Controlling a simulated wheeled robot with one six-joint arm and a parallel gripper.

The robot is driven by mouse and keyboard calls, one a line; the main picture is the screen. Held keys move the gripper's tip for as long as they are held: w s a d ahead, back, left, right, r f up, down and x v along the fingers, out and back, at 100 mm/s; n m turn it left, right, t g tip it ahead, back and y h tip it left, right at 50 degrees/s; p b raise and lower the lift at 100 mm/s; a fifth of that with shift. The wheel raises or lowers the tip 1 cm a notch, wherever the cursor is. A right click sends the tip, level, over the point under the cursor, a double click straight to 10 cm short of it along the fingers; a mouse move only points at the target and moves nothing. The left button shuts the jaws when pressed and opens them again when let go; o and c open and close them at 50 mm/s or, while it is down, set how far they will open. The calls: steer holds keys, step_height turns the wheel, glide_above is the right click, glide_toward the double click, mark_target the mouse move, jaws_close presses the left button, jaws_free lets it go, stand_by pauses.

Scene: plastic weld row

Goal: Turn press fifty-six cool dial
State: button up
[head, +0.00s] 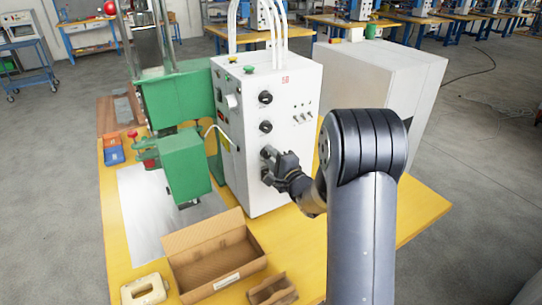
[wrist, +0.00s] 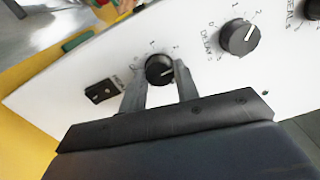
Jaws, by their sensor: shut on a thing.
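The press control box (head: 228,110) is a white cabinet with a red number on its front, which looks like 56. A black dial (wrist: 160,68) with a white pointer line sits between my two fingers in the wrist view. Its pointer is toward the right of the picture. Its name label is not readable. My gripper (wrist: 160,80) is shut on this dial, one finger on each side. In the head view my gripper (head: 268,160) is at the lowest of the front dials and partly hides it.
A middle dial (wrist: 238,37) marked DELAY and a top dial (head: 265,97) are close to the held one. A black rocker switch (wrist: 104,90) is on its other side. A green press head (head: 185,165), an open cardboard box (head: 195,238) and a white cabinet (head: 375,75) stand nearby.

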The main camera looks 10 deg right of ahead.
stand_by(0.4)
steer(key=o, duration=1)
steer(key=shift+c, duration=0.2)
steer(key=b+v, duration=0.2)
steer(key=v, duration=0.8)
steer(key=shift+s+d, duration=0.15)
steer(key=shift+s, duration=0.25)
steer(key=shift+w, duration=0.1)
steer(key=p+x, duration=0.2)
steer(key=x, duration=0.8)
steer(key=shift+w, duration=0.35)
